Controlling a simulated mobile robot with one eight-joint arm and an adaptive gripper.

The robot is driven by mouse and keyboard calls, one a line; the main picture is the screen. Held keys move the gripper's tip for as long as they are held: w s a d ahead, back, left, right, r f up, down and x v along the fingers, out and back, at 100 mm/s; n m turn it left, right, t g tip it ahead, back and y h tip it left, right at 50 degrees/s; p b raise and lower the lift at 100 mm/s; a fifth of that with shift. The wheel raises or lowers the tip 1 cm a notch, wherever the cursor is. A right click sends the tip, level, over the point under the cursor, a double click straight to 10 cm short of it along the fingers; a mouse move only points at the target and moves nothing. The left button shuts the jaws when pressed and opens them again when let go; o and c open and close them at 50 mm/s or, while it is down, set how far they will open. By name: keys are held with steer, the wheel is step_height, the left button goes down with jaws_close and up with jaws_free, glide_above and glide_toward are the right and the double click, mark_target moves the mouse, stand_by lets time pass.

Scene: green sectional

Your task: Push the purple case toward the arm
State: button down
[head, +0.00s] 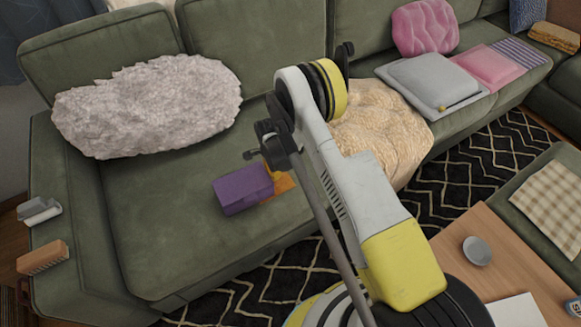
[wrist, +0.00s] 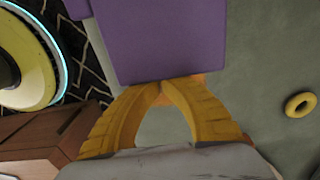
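The purple case (head: 243,188) lies on the green sofa seat, left of my arm in the head view. In the wrist view the purple case (wrist: 165,40) fills the top middle, with a greyish side along its left. My gripper's yellow fingers (wrist: 161,88) curve together, and their tips meet right at the case's near edge. The gripper looks shut with nothing clearly between the fingers. The tips are touching or very close to the case; I cannot tell which. A bit of orange (head: 283,182) shows beside the case, partly hidden by my arm.
A yellow ring (wrist: 300,105) lies on the sofa to the right in the wrist view. A fluffy grey pillow (head: 148,106) and a cream throw (head: 385,130) are on the sofa. A wooden coffee table (head: 470,215) stands at lower right. The seat left of the case is clear.

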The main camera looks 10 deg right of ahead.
steer(key=s+a, duration=0.2)
steer(key=a, duration=0.5)
steer(key=s+a, duration=0.2)
steer(key=a, duration=0.6)
steer(key=s+a, duration=0.3)
steer(key=a, duration=0.5)
steer(key=shift+s+a, duration=0.1)
steer(key=shift+a, duration=0.1)
steer(key=shift+d, duration=0.1)
